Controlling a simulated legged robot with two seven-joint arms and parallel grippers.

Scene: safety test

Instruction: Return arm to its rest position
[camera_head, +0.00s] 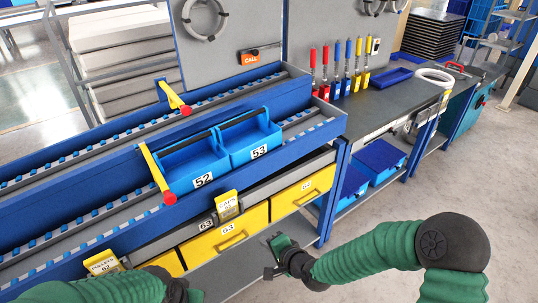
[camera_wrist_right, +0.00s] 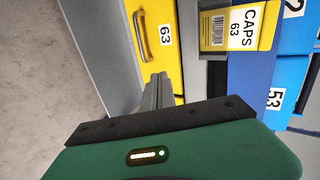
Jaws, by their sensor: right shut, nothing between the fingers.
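My right arm (camera_head: 370,250) comes in from the right in a green sleeve. Its gripper (camera_head: 272,257) is shut and empty, in front of the yellow drawer 63 (camera_head: 228,233) and apart from it. In the right wrist view the shut fingers (camera_wrist_right: 158,88) point toward the yellow drawer (camera_wrist_right: 150,45) and its grey handle (camera_wrist_right: 138,38). Part of my left arm (camera_head: 110,288) shows at the bottom left edge. Its fingers are not visible.
Blue bins 52 (camera_head: 192,165) and 53 (camera_head: 250,138) sit on the roller rack. A yellow CAPS label (camera_head: 228,205) hangs above drawer 63. A workbench (camera_head: 375,108) with upright red, blue and yellow tools stands behind. Open floor (camera_head: 400,200) lies right of the rack.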

